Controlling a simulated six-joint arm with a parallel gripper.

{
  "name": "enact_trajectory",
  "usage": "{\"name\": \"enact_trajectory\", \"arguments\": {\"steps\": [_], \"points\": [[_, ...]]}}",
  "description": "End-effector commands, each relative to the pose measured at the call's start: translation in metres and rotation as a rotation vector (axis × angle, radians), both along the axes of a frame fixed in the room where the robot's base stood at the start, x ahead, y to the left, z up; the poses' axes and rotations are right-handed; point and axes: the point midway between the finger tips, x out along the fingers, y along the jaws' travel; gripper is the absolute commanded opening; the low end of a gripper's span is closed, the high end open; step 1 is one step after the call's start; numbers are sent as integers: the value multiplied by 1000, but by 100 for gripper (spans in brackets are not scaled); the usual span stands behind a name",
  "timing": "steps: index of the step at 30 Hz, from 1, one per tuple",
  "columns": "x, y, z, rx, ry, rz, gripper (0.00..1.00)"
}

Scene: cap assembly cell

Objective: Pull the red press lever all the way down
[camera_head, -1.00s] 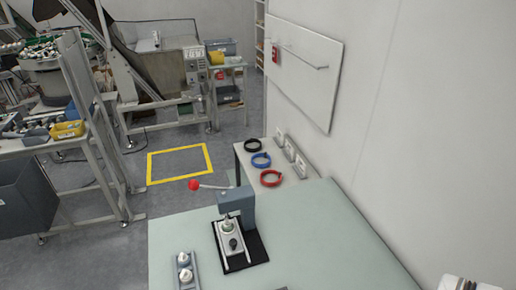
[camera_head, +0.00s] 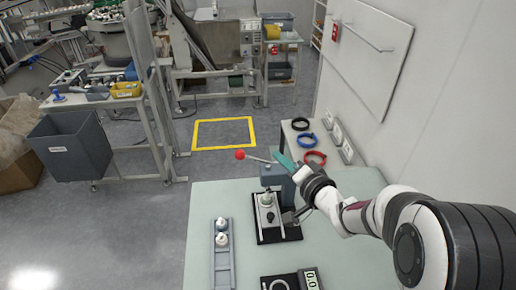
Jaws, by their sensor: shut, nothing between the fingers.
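The red press lever shows as a round red knob (camera_head: 240,154) on a thin pale rod that runs right to the head of the grey press (camera_head: 272,177). The rod lies almost level, with its right end slightly lower. The press stands on a black base plate, with a white part in its fixture. My gripper (camera_head: 284,160) reaches in from the right, with its teal tip just above and behind the press head. It is shut and empty, right of the red knob and apart from it. Whether it touches the rod's right end is unclear.
A grey tray (camera_head: 222,277) with white caps lies left of the press. A device with a display (camera_head: 309,280) is at the front edge. Black, blue and red rings (camera_head: 315,158) lie behind on a side table. A wall stands on the right.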

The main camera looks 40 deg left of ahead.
Motion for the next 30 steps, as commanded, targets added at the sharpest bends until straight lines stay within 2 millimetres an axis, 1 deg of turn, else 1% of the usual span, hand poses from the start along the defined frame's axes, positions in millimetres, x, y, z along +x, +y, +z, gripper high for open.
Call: {"name": "enact_trajectory", "arguments": {"steps": [2,5,8,18,21,24,30], "points": [[1,1,0,0,0,-1,0],[4,8,-2,-1,-1,0,0],[11,24,-6,-1,0,1,0],[42,89,-23,-1,-1,-1,0],[29,97,-33,-3,2,0,0],[20,103,-39,-2,1,0,0],[14,106,-44,-2,0,-3,0]]}}
